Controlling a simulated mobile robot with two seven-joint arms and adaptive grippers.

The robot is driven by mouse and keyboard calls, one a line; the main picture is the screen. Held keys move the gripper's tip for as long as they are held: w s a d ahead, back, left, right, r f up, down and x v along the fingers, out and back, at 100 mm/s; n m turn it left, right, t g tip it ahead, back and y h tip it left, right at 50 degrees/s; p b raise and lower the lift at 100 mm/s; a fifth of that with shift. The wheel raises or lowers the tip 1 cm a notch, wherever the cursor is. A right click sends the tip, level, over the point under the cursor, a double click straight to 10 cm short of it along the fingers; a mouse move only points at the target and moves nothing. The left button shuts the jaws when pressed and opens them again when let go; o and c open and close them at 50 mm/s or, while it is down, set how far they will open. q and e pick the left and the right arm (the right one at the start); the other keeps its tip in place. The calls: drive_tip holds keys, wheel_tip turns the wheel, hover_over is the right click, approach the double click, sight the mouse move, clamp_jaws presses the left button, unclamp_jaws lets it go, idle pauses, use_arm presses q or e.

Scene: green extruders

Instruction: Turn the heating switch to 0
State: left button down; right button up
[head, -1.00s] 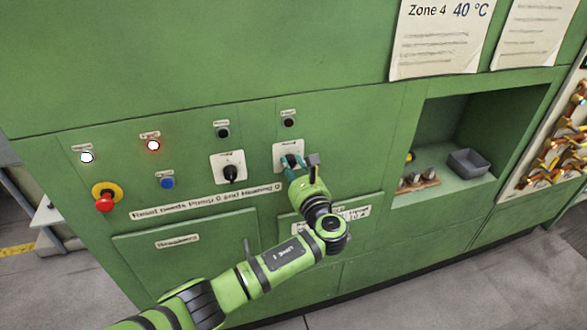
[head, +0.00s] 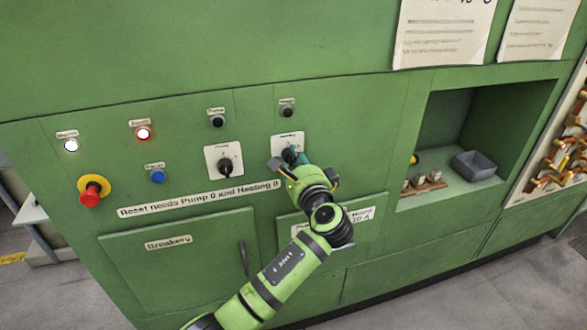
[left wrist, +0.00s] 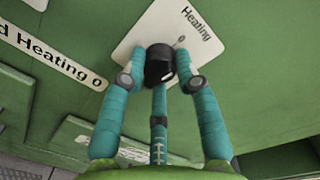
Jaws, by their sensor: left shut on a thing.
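The heating switch (head: 289,155) is a black knob on a white plate in the green panel. In the left wrist view the knob (left wrist: 158,66) sits below the "Heating" label and a small 0 mark on the plate (left wrist: 203,18). My left gripper (head: 291,160) is at the knob, its teal fingers (left wrist: 160,64) closed on it from both sides. The third finger comes up from below. The fingers partly hide the knob, and I cannot tell for sure which mark it points to. My right gripper is not in view.
The pump switch (head: 225,166) is left of the heating switch. A red emergency button (head: 90,195) on yellow and a blue button (head: 158,177) are further left. A recess at right holds a grey bin (head: 480,165).

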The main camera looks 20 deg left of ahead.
use_arm(q)
drive_tip(key=shift+a+r+n+b, duration=0.15)
drive_tip(key=shift+n+b, duration=0.35)
drive_tip(key=shift+n, duration=0.3)
drive_tip(key=c, duration=0.9)
unclamp_jaws()
drive_tip(key=shift+s, duration=0.1)
drive_tip(key=shift+a, duration=0.1)
drive_tip(key=shift+s+d, duration=0.1)
drive_tip(key=shift+d, duration=0.1)
drive_tip(key=v, duration=1.1)
drive_tip(key=shift+s, duration=0.4)
